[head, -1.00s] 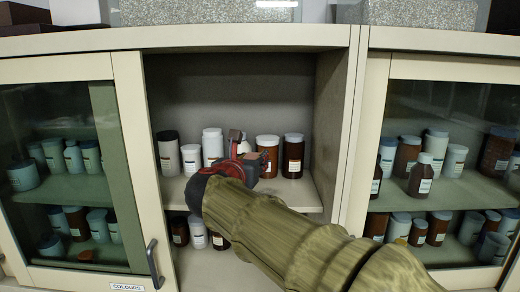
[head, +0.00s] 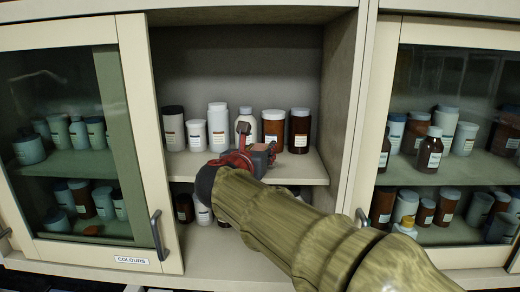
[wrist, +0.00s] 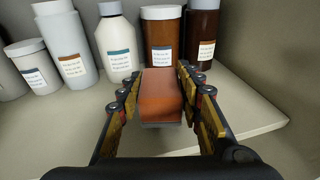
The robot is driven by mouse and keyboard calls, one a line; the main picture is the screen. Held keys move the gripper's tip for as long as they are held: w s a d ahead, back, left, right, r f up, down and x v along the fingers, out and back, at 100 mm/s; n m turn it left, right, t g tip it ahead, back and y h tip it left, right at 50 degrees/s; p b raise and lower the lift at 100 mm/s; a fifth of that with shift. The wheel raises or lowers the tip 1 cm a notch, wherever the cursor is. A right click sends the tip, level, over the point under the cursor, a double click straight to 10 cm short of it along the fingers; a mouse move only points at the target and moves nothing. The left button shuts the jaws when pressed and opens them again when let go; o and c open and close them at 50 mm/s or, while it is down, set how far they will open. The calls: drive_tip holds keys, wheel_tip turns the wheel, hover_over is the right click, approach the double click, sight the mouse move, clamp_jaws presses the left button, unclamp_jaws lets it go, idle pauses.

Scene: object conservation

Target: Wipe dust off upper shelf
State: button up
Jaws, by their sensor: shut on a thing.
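The upper shelf (head: 312,169) of the open middle cabinet bay is pale, with a row of bottles and jars along its back. Its bare front strip also shows in the wrist view (wrist: 240,108). My gripper (head: 258,150) is at the shelf's front edge, in front of the bottles. In the wrist view my gripper (wrist: 158,78) is shut on an orange-brown block (wrist: 162,98), one finger on each side. The block points toward the bottles. I cannot tell whether it touches the shelf. No dust can be made out.
A white bottle (wrist: 116,48), an amber jar (wrist: 162,40) and a dark brown bottle (wrist: 201,35) stand just beyond the block. More jars stand at left. The shelf's right front is clear.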

sight(288, 170)
drive_tip(key=shift+f+b, duration=0.8)
drive_tip(key=shift+f, duration=0.15)
idle(0.7)
drive_tip(key=shift+s+d+b, duration=0.1)
drive_tip(key=shift+d+b, duration=0.2)
drive_tip(key=shift+d, duration=1.75)
drive_tip(key=shift+s+d+f+b, duration=0.15)
drive_tip(key=shift+d+b, duration=0.25)
drive_tip(key=shift+d, duration=1.5)
drive_tip(key=shift+a, duration=0.15)
